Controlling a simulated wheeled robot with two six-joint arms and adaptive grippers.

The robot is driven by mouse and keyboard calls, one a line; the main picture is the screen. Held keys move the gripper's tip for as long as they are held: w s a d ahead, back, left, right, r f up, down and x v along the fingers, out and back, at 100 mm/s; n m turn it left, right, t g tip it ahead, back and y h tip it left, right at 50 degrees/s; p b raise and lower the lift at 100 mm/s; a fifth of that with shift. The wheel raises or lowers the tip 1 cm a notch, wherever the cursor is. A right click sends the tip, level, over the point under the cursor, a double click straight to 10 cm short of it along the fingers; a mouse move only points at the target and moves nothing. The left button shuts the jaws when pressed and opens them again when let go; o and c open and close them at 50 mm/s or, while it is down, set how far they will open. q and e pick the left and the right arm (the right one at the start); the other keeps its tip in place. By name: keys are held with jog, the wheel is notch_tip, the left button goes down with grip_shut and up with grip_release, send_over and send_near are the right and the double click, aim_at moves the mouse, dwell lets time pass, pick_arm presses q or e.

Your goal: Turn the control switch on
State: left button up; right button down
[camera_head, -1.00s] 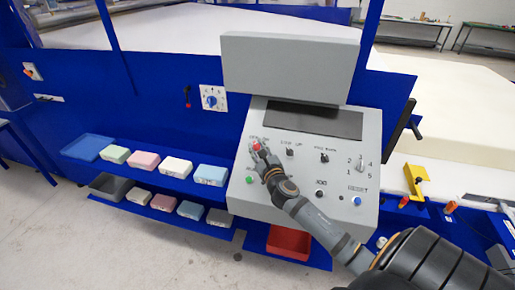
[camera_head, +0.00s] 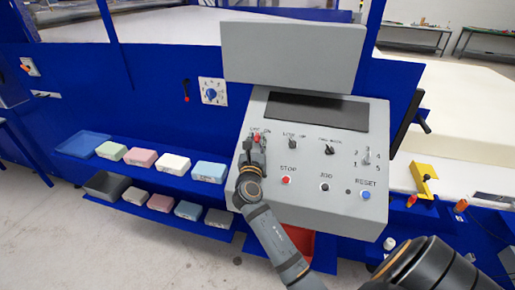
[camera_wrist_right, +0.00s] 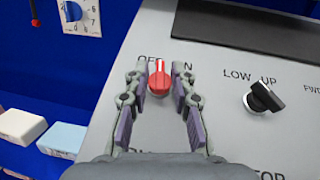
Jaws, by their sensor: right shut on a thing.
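The control switch (camera_wrist_right: 159,81) is a red knob with a white mark, under the OFF and ON lettering on the sloped grey panel (camera_head: 325,193). Its mark points up, between the two labels in the right wrist view. In the head view the switch (camera_head: 257,139) is partly covered by my fingers. My right gripper (camera_wrist_right: 161,77) has one finger on each side of the knob and is shut on it; it also shows in the head view (camera_head: 253,143). My left gripper is not in view.
A black LOW/UP knob (camera_wrist_right: 262,98) sits right of the switch. The red STOP button (camera_head: 286,180), black JOG button (camera_head: 325,187) and blue RESET button (camera_head: 366,195) are lower. Shelves with foam blocks (camera_head: 209,171) are left. A red bin is partly hidden below.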

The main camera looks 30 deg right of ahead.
jog(key=m+g+h+b, duration=0.1)
jog(key=m, duration=0.1)
jog(key=m+g+h+b, duration=0.1)
jog(key=m+g+h, duration=0.1)
jog(key=m+g+h+b, duration=0.1)
jog(key=m+g+b, duration=0.1)
jog(key=shift+w+a+f+m, duration=0.2)
jog(key=shift+w+a+m, duration=0.05)
jog(key=shift+m, duration=0.05)
jog(key=m+g+h+b, duration=0.1)
jog(key=m+g, duration=0.2)
jog(key=g, duration=0.1)
jog(key=shift+w+r+b, duration=0.1)
jog(key=shift+r+b, duration=0.05)
jog(key=shift+b, duration=0.15)
jog(key=shift+w+r+m+g+h+b, duration=0.15)
jog(key=shift+m+g+b, duration=0.15)
jog(key=shift+m+g, duration=0.75)
jog(key=shift+m+g+h+b, duration=0.15)
jog(key=shift+m+g+b, duration=0.1)
jog(key=shift+m+g, duration=0.8)
jog(key=c, duration=1.4)
grip_release()
jog(key=shift+c, duration=0.2)
